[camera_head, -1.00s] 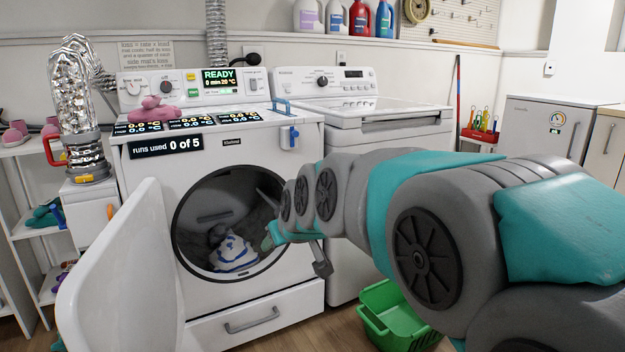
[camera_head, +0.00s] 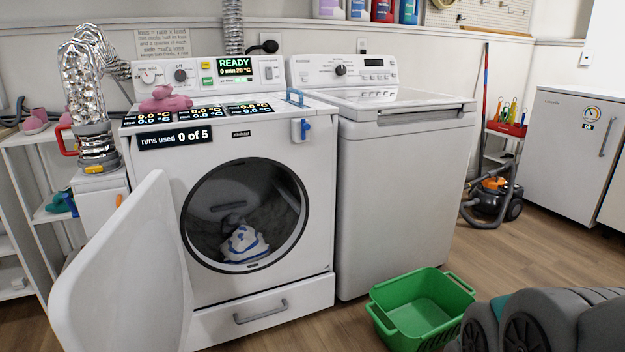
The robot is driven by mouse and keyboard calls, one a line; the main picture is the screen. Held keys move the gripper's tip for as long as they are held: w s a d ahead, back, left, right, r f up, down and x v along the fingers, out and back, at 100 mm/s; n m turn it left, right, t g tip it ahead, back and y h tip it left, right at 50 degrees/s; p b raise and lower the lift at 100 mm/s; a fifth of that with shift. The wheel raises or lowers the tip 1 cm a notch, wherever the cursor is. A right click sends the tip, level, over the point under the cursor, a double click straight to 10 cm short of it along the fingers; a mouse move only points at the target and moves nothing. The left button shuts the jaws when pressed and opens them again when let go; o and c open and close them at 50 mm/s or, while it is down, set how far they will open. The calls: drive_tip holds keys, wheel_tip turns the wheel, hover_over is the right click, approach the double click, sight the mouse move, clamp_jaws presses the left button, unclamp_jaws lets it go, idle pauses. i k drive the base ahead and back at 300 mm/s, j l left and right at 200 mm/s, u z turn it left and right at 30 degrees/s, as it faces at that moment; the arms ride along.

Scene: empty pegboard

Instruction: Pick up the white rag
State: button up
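A white rag with blue stripes (camera_head: 245,244) lies crumpled inside the drum of the front-loading machine (camera_head: 158,224), near the lower front rim of the round opening. A darker grey bundle (camera_head: 232,221) lies just behind it. The machine's white door (camera_head: 125,270) stands wide open to the left. Only a grey and teal part of my arm shows at the lower right corner. My gripper is out of the picture, so its fingers and anything in them are hidden.
An empty-looking green basket (camera_head: 420,312) stands on the floor right of the machine. A white top-loading washer (camera_head: 400,190) stands next to the machine. A vacuum cleaner (camera_head: 492,198) is farther back. Wooden floor is free at the right.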

sight(245, 245)
drive_tip(key=j+u, duration=0.25)
drive_tip(key=j, duration=0.9)
drive_tip(key=i+j+u, duration=0.1)
drive_tip(key=j+u, duration=0.15)
drive_tip(key=j, duration=0.9)
drive_tip(key=k+l, duration=0.1)
drive_tip(key=l, duration=0.35)
drive_tip(key=k+l, duration=0.1)
drive_tip(key=l, duration=0.35)
